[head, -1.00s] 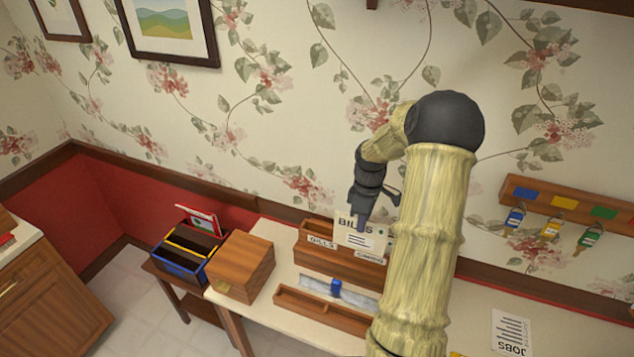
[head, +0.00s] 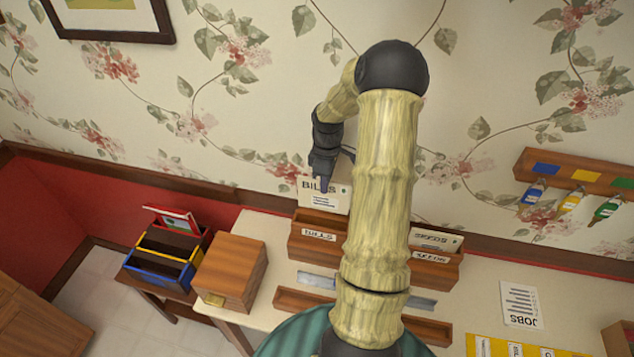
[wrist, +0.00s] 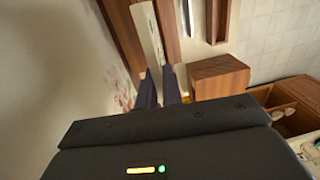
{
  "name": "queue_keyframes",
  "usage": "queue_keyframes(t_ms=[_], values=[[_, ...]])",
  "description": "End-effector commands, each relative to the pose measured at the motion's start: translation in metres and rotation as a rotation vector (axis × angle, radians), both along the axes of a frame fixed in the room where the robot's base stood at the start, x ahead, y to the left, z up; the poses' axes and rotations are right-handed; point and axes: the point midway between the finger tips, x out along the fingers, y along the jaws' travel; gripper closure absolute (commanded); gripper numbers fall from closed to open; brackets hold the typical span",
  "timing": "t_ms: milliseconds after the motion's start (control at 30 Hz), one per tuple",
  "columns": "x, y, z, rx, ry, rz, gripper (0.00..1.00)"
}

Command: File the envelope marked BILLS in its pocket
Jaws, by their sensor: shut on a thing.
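The envelope marked BILLS (head: 325,201) is pale and upright, its lettering facing the head camera. My gripper (head: 324,184) is shut on its top edge. In the wrist view the envelope (wrist: 149,38) runs out between the two dark fingers (wrist: 158,88). The wooden letter rack (head: 306,253) stands on the table against the wall. Its left pocket label (head: 319,236) appears to read BILLS. The envelope is at the top of this left pocket; I cannot tell whether its lower edge is inside. My arm hides the rack's middle.
Another envelope (head: 437,239) sits in the right pocket, labelled SEEDS. A low tray (head: 290,299) lies in front of the rack. A wooden box (head: 230,270) and a coloured crate (head: 160,268) stand left. Key hooks (head: 570,172) are on the right wall.

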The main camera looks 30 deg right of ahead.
Motion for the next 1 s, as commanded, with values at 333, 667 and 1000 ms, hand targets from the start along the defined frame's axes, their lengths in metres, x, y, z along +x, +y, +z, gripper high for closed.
queue_keyframes(t_ms=[333, 667, 1000], values=[[0.0, 0.0, -0.021, 0.001, 0.001, 0.0, 1.0], [0.0, 0.0, -0.024, 0.001, 0.001, 0.0, 1.0], [-0.001, 0.001, -0.049, 0.002, 0.003, 0.0, 1.0]])
